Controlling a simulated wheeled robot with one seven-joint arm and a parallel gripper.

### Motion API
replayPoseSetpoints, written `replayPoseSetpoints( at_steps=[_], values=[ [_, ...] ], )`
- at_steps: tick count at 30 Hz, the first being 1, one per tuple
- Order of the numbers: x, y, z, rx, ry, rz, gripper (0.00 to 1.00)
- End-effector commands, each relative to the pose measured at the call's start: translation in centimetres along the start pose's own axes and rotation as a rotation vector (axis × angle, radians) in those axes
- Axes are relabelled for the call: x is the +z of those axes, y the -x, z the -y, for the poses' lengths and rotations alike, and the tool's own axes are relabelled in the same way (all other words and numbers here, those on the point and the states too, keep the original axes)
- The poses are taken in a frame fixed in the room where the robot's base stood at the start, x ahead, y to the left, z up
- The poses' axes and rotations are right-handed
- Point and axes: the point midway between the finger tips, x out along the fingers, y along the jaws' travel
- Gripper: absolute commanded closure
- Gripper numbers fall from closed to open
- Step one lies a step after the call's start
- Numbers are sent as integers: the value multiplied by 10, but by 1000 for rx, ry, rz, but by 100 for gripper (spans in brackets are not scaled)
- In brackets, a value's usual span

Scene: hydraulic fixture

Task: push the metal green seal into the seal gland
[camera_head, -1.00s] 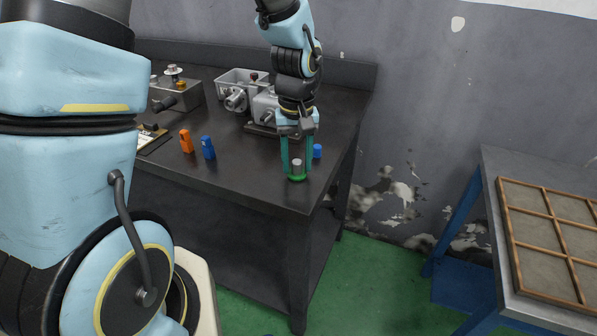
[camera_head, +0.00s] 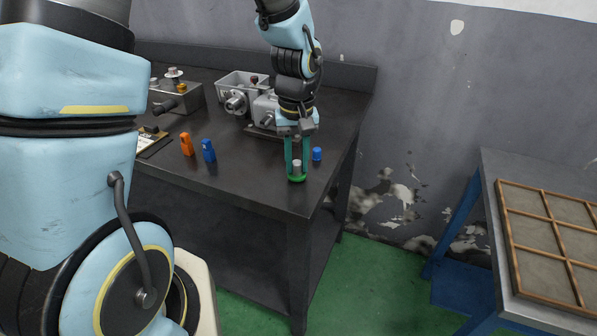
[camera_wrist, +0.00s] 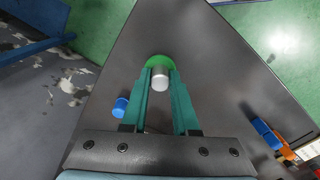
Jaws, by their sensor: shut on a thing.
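The metal green seal (camera_head: 297,178) has a round green base with a grey metal cylinder standing up from it. It is near the front right corner of the dark bench, upright, at or very near the top. My gripper (camera_head: 297,166) points down with its green fingers on either side of the cylinder and is shut on the seal. The wrist view shows the seal (camera_wrist: 160,68) between the fingertips. A grey metal fixture (camera_head: 264,108) with a round port part (camera_head: 237,101) stands farther back on the bench. I cannot tell which opening is the seal gland.
A small blue part (camera_head: 317,154) lies just right of my gripper. An orange part (camera_head: 187,143) and another blue part (camera_head: 208,149) stand to the left. A second metal unit (camera_head: 178,97) is at the back left. The front middle of the bench (camera_head: 245,185) is clear.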

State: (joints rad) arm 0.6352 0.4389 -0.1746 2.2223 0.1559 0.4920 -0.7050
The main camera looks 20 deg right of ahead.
Motion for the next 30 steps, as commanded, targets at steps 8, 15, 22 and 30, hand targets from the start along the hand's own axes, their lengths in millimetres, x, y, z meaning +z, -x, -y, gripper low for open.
replayPoseSetpoints(
  at_steps=[8,15,22,30],
  values=[
    [0,16,0,0,0,-1,100],
    [0,28,0,0,-1,-1,100],
    [0,39,0,0,-1,0,100],
    [0,44,0,0,0,0,100]
  ],
)
